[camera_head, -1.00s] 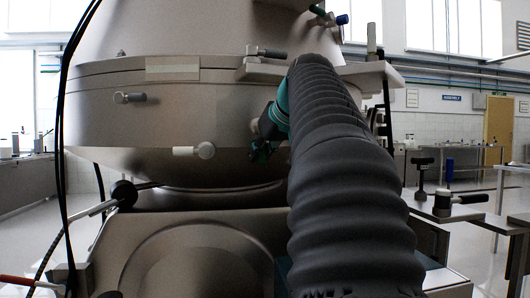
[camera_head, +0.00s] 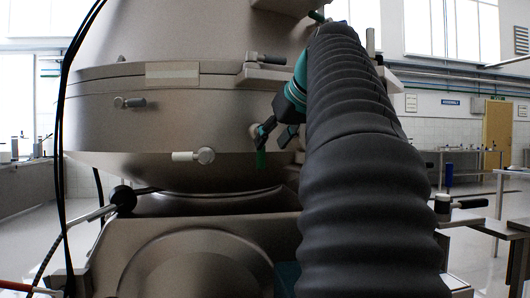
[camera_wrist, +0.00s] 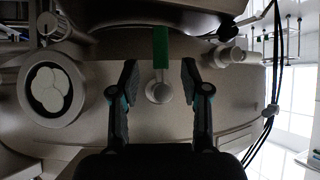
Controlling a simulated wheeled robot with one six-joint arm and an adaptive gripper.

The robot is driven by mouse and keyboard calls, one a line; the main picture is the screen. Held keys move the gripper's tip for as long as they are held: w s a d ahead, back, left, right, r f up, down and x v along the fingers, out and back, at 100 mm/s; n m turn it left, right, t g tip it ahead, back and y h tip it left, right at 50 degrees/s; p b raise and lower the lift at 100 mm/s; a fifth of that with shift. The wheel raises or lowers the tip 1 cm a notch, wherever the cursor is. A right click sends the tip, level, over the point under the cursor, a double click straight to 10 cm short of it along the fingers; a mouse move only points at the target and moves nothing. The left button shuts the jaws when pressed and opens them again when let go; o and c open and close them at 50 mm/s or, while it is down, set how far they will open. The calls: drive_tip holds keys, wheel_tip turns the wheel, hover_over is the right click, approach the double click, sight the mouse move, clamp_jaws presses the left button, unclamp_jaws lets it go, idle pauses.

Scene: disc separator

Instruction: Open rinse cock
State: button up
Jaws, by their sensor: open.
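A cock with a green handle (camera_wrist: 160,47) and a round pale metal hub (camera_wrist: 159,92) sits on the grey metal machine in the middle of the wrist view. Its green handle also shows in the head view (camera_head: 261,159), hanging downward, with its upper part hidden by my gripper. My gripper (camera_wrist: 159,75) is open, one black finger on each side of the handle and hub in the wrist view. Nothing is held, and I see no finger touching the cock. The gripper also shows in the head view (camera_head: 275,136), close to the machine.
Other small metal fittings stick out of the machine (camera_head: 90,125): one at lower left (camera_head: 200,156), one at upper left (camera_head: 130,102) and one at the rim (camera_head: 265,56). Black cables (camera_head: 63,100) hang at the left. A black-handled post (camera_head: 445,205) stands at the right.

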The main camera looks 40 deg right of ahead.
drive_tip(key=v, duration=0.5)
drive_tip(key=shift+s, duration=0.1)
idle(0.4)
drive_tip(key=a+f+g+y, duration=0.1)
drive_tip(key=a+f, duration=0.6)
drive_tip(key=f, duration=0.4)
drive_tip(key=a+f+g, duration=0.2)
drive_tip(key=a+f, duration=0.5)
drive_tip(key=f, duration=0.3)
drive_tip(key=s+a+f, duration=0.3)
drive_tip(key=f, duration=0.5)
drive_tip(key=s+a+f+n+g, duration=0.1)
drive_tip(key=s+a+f, duration=0.2)
drive_tip(key=f, duration=0.6)
drive_tip(key=s+a+f, duration=0.3)
drive_tip(key=s+f, duration=0.1)
drive_tip(key=f, duration=0.5)
drive_tip(key=shift+f+g, duration=0.2)
drive_tip(key=shift+g, duration=0.2)
drive_tip(key=shift+c, duration=0.4)
